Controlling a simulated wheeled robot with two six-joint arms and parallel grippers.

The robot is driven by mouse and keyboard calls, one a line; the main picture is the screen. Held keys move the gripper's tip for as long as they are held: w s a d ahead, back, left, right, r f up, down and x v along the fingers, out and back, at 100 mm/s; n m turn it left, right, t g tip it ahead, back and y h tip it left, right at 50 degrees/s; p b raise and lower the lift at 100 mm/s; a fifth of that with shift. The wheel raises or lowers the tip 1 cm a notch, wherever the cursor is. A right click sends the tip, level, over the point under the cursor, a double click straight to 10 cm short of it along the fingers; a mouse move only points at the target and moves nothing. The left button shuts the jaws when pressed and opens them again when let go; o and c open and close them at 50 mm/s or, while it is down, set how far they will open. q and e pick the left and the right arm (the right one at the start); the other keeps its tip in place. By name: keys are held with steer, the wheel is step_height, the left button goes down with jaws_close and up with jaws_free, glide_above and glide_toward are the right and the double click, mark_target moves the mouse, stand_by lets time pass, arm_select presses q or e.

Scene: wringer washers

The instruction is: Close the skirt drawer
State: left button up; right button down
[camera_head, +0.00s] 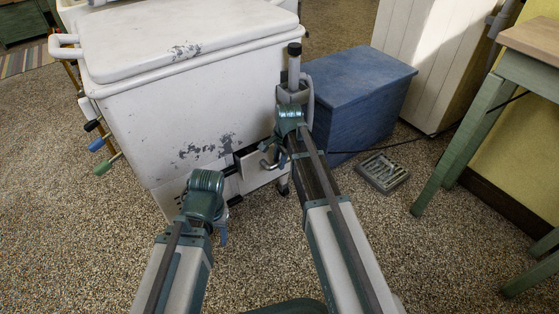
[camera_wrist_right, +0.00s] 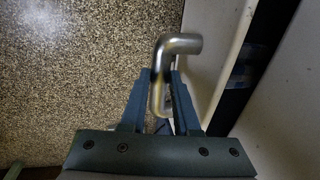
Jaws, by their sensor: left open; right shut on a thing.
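The white wringer washer (camera_head: 190,110) stands at the left in the head view, its paint chipped. Its skirt drawer (camera_head: 258,172) sits low at the right end of the front and stands out a little, with a dark gap beside its white front. In the right wrist view the drawer front (camera_wrist_right: 207,45) is at the right, with a dark gap behind it. My right gripper (camera_wrist_right: 162,85) is shut on the bent metal drawer handle (camera_wrist_right: 182,44). My left gripper (camera_head: 222,228) is open and empty, low in front of the washer and left of the drawer; its fingers are partly hidden.
A blue chest (camera_head: 350,95) stands close to the right of the washer. A small tray of tools (camera_head: 382,171) lies on the speckled floor (camera_head: 400,250). A green table (camera_head: 485,120) stands at the right. The floor in front is otherwise clear.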

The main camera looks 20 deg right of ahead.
steer(key=w, duration=0.1)
steer(key=w+a, duration=0.1)
steer(key=w, duration=0.2)
steer(key=shift+w+a, duration=0.2)
steer(key=shift+a, duration=0.05)
steer(key=c, duration=0.7)
jaws_free()
steer(key=shift+o, duration=0.2)
steer(key=shift+s+r, duration=0.1)
step_height(320, 180, up, 13)
steer(key=p, duration=1.4)
glide_above(272, 153)
steer(key=s, duration=0.3)
steer(key=shift+w+d+r, duration=0.15)
steer(key=shift+w+d, duration=0.05)
steer(key=shift+d, duration=0.25)
